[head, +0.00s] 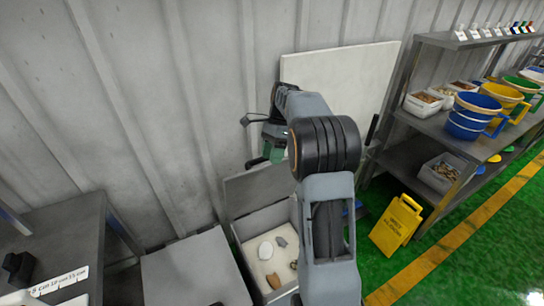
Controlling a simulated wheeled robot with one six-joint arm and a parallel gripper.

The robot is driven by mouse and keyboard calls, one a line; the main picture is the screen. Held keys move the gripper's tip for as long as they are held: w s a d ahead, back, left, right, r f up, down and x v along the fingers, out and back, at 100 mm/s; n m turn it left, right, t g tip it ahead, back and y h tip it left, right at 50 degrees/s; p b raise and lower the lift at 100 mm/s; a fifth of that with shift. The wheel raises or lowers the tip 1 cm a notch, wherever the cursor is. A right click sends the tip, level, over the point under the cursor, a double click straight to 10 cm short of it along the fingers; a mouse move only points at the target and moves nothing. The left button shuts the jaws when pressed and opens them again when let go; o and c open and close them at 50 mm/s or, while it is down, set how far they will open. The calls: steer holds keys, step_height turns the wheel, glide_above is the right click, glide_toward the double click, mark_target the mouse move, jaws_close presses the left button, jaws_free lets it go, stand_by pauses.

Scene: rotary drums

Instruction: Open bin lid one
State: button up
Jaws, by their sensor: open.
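A second bin with a flat, shut grey lid (190,270) stands to the left. No number shows on either lid. My arm hides the right side of the open bin.
A dark table (62,235) with labels stands at the left. A white board (345,80) leans on the corrugated wall. At the right are a yellow floor sign (397,226) and a shelf (405,157) with buckets and trays.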

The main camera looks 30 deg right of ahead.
steer(key=shift+s, duration=0.15)
steer(key=shift+c, duration=0.4)
steer(key=shift+f+b, duration=0.25)
steer(key=shift+b, duration=0.05)
steer(key=shift+c, duration=0.8)
steer(key=b, duration=0.1)
steer(key=f+b, duration=0.1)
steer(key=b, duration=0.1)
steer(key=shift+s+d+f+t, duration=0.15)
steer(key=shift+s+t, duration=0.05)
steer(key=shift+t, duration=0.1)
steer(key=shift+c, duration=1.4)
steer(key=f+t+b, duration=0.1)
steer(key=b, duration=0.2)
steer(key=f+t+h+b, duration=0.1)
steer(key=t+b, duration=0.1)
steer(key=b, duration=0.2)
steer(key=s+f+t+b, duration=0.1)
steer(key=b, duration=0.3)
steer(key=shift+d+f+t, duration=0.25)
steer(key=shift+f+t, duration=0.05)
steer(key=shift+f, duration=0.05)
jaws_close()
steer(key=w+d+r+t+h+b, duration=0.25)
steer(key=w+t+b, duration=0.2)
steer(key=t, duration=0.25)
steer(key=shift+n+h, duration=0.3)
steer(key=shift+h, duration=0.15)
steer(key=x, duration=1)
steer(key=shift+d, duration=0.35)
